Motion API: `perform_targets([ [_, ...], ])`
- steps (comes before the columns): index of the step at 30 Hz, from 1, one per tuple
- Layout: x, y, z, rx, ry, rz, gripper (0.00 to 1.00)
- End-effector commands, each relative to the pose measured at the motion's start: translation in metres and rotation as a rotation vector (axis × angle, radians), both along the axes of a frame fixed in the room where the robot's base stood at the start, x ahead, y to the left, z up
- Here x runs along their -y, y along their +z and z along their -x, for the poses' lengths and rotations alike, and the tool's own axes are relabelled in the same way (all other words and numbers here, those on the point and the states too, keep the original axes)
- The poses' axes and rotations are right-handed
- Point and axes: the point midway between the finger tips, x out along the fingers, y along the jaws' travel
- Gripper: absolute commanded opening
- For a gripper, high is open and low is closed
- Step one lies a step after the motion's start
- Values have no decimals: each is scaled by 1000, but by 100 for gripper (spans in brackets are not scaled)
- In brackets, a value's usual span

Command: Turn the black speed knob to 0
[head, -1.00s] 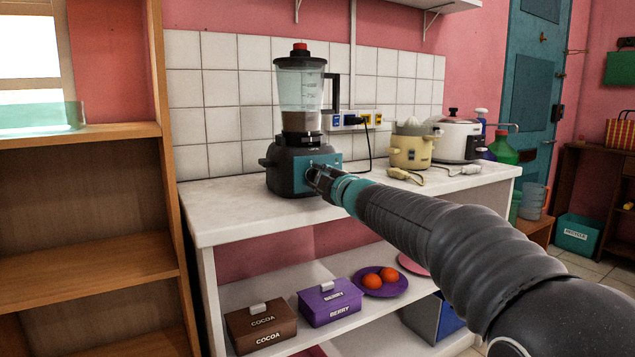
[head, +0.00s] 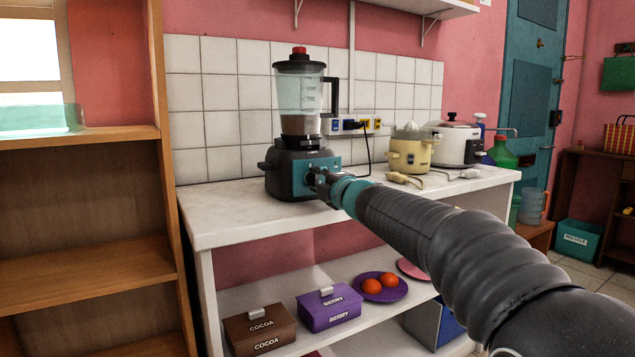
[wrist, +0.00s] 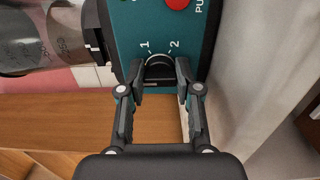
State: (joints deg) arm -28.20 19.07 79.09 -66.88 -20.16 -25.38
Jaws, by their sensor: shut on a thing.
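The blender (head: 285,165) stands on the white counter, with a dark base, a teal front panel (wrist: 133,22) and a clear jar holding something brownish. The black speed knob (wrist: 159,70) is on that panel, with the marks 1 and 2 by its upper edge in the wrist view. The 0 mark is not visible, and I cannot tell where the knob points. My gripper (wrist: 160,80) has one finger on each side of the knob and is shut on it. In the head view my gripper (head: 318,183) is at the panel and hides the knob.
A red button (wrist: 178,3) is on the panel near the knob. A cream juicer (head: 408,152) and a white cooker (head: 456,142) stand to the right. A power strip (head: 350,124) is on the tiled wall. A wooden shelf (head: 85,265) stands at the left.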

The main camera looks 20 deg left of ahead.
Motion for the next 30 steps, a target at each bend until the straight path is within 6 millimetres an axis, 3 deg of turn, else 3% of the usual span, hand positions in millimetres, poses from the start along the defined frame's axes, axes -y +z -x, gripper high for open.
perform_targets([
  [5,1,-3,-1,-3,-3,4,0],
  [6,1,-3,-1,-3,-3,4,36],
  [9,1,-3,-1,-3,-2,2,59],
  [20,0,-1,2,-1,2,0,59],
  [30,37,0,35,-2,-1,1,59],
])
